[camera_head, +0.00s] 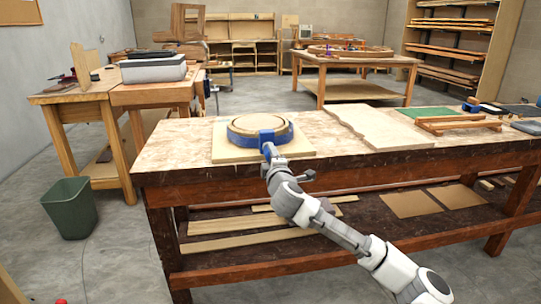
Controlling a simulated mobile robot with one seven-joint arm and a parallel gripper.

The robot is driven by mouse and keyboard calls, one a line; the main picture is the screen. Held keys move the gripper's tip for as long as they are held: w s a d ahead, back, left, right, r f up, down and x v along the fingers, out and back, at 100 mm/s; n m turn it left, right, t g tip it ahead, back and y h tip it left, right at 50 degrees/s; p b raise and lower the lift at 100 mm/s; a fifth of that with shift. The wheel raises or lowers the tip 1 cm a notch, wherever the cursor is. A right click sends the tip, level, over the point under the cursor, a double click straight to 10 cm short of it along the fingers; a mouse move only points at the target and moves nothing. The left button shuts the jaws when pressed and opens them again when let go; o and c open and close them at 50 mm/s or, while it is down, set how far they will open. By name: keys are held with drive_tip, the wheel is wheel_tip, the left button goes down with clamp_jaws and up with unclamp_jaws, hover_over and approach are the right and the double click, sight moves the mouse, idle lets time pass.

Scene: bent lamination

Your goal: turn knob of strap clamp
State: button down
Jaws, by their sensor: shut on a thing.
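The strap clamp (242,140) is a blue band around a round, ring-shaped wooden lamination (246,125). Both rest on a square light-wood board (225,156) on the workbench. The clamp's blue block (266,136) faces the bench's front edge. My gripper (268,150) is at the front of this block, reached from the lower right by my grey and white arm. It is shut on the knob of the strap clamp. The knob itself is hidden behind my gripper, so its angle cannot be told.
The workbench (180,140) has bare room left of the board. A pale, wavy-edged panel (375,125) lies to the right, then wooden bars (458,124). Wood strips (250,238) lie on the lower shelf. A green bin (70,208) stands on the floor at left.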

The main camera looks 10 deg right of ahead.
drive_tip(key=m, duration=0.5)
drive_tip(key=shift+d+r+p, duration=0.1)
drive_tip(key=shift+p, duration=0.2)
drive_tip(key=shift+m, duration=0.3)
drive_tip(key=shift+c, duration=1.9)
unclamp_jaws()
drive_tip(key=shift+s, duration=0.1)
